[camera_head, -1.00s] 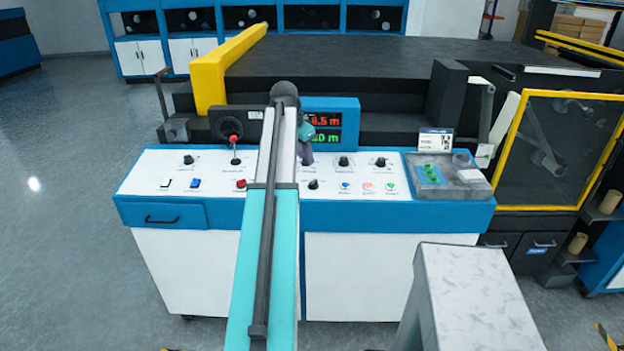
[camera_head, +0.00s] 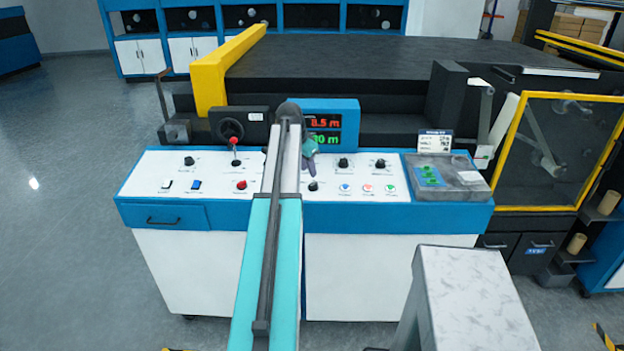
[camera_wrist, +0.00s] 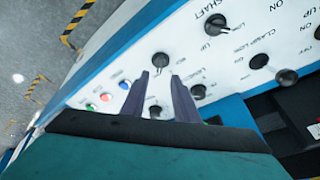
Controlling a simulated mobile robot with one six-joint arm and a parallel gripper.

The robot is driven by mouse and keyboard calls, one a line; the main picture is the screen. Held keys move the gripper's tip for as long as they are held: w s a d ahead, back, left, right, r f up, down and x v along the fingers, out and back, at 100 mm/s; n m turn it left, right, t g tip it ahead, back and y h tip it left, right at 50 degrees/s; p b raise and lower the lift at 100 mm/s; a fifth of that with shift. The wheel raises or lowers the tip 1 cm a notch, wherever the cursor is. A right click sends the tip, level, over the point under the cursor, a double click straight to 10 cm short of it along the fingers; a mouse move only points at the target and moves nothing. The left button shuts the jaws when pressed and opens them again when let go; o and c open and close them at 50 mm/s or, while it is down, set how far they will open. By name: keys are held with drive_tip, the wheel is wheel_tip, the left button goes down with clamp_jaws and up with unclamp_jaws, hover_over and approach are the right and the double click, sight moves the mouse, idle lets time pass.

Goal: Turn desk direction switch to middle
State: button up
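The control panel (camera_head: 270,190) has several black rotary knobs. No readable label tells me which is the desk direction switch. In the wrist view, one black knob (camera_wrist: 155,111) shows between the two fingers of my gripper (camera_wrist: 159,76). A second knob (camera_wrist: 160,60) shows just beyond the fingertips, and a third (camera_wrist: 198,91) to the right of the fingers. My gripper is open with nothing held. In the head view, my gripper (camera_head: 312,168) is over the middle of the panel, left of one knob (camera_head: 343,162). Its contact with any knob cannot be told.
A blue button (camera_wrist: 124,85), a red one (camera_wrist: 105,97) and a green one (camera_wrist: 91,107) sit left of the fingers. A SHAFT knob (camera_wrist: 215,25) and a clamp lock knob (camera_wrist: 258,61) are farther right. A display (camera_head: 330,125) stands behind the panel.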

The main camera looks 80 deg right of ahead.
sight(313, 183)
drive_tip(key=shift+p+x, duration=1.05)
drive_tip(key=shift+x, duration=2.95)
clamp_jaws()
